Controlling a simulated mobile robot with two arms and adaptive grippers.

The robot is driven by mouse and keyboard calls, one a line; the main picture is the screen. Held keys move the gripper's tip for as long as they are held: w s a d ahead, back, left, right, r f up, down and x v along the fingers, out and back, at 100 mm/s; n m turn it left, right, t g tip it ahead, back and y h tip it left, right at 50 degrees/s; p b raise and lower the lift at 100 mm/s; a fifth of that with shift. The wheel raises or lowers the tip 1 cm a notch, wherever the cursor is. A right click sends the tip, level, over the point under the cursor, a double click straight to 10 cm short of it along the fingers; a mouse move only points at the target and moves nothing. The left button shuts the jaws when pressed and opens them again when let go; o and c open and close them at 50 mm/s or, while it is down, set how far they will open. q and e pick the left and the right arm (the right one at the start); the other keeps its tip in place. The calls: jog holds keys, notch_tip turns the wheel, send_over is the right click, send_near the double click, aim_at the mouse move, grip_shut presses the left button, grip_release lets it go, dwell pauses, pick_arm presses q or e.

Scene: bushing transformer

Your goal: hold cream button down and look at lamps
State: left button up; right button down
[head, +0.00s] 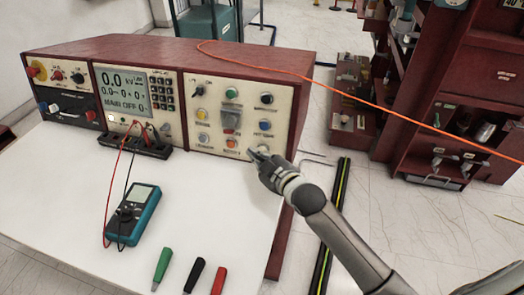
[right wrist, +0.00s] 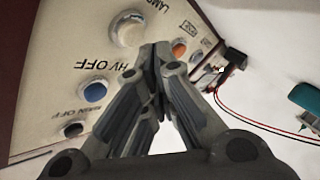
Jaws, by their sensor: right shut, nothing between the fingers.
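The control panel (head: 190,110) of the red console carries several coloured buttons or lamps. The cream button (right wrist: 128,30) shows large in the right wrist view, beside lettering starting "LAMP". In the head view it is a small pale round spot (head: 263,148) at the panel's lower right, partly covered by my right gripper (head: 255,155). That gripper is shut and empty. In the right wrist view its fingertips (right wrist: 162,48) are close beside the cream button; I cannot tell whether they touch it. My left gripper is out of view.
A blue button (head: 264,125) lies just above, marked HV OFF in the right wrist view. A meter display (head: 122,88) is left of the panel. A teal multimeter (head: 133,214) with leads and green, black and red handles lie on the white table (head: 60,190). An orange cable crosses the console top.

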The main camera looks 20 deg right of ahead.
jog(key=shift+w, duration=0.1)
jog(key=shift+w+d, duration=0.2)
jog(key=shift+f, duration=0.1)
jog(key=shift+w+d+f, duration=0.1)
jog(key=shift+w+d, duration=0.2)
jog(key=shift+w, duration=0.1)
dwell(1.0)
dwell(0.9)
jog(key=shift+s+a+r+p, duration=0.25)
jog(key=shift+s+a+p, duration=0.15)
jog(key=shift+p, duration=0.35)
jog(key=shift+s+a, duration=0.1)
jog(key=shift+s, duration=0.2)
